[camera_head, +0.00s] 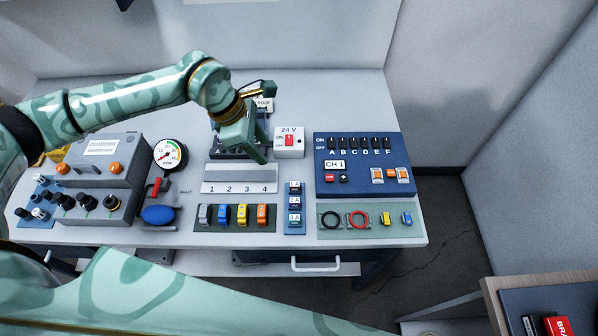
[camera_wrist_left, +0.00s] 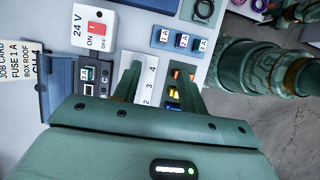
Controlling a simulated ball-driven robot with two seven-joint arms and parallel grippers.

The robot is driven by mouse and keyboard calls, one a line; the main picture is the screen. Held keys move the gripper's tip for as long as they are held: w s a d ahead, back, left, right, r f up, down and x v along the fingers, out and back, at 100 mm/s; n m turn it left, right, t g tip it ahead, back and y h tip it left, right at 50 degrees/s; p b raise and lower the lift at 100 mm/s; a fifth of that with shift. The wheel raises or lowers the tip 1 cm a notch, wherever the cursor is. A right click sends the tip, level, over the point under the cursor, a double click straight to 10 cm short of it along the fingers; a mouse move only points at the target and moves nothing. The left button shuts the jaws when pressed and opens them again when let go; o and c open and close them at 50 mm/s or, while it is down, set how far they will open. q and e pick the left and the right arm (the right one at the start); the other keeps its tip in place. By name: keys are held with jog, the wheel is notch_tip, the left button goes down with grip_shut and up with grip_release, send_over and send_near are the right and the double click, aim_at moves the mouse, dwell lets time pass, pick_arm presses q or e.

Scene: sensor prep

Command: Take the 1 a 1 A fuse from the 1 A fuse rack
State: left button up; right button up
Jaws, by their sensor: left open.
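The blue fuse rack (camera_head: 294,231) stands on the bench right of the coloured blocks, with several small fuses in a column under small white labels. The rack also shows in the left wrist view (camera_wrist_left: 160,47), ahead of the fingertips. My left gripper (camera_head: 252,150) is open and empty above the numbered strip, up and left of the rack and apart from it. Its two fingers also show in the left wrist view (camera_wrist_left: 158,72).
A white 24 V switch box (camera_head: 289,148) stands behind the rack. A blue switch panel (camera_head: 366,183) is to the right, over a green mat (camera_head: 370,233) with rings and small parts. Coloured blocks (camera_head: 242,214) lie close left of the rack. My other arm crosses the front.

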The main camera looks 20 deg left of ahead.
pick_arm(q)
send_near(292, 184)
jog(key=b+x, duration=0.1)
jog(key=x, duration=0.3)
jog(key=shift+a+f, duration=0.1)
jog(key=shift+a, duration=0.1)
jog(key=b+x, duration=0.1)
jog(key=x, duration=0.4)
jog(key=shift+d, duration=0.25)
grip_shut()
pick_arm(e)
jog(key=s+f, duration=0.2)
jog(key=s, duration=0.1)
jog(key=shift+s+f, duration=0.1)
jog(key=shift+f, duration=0.2)
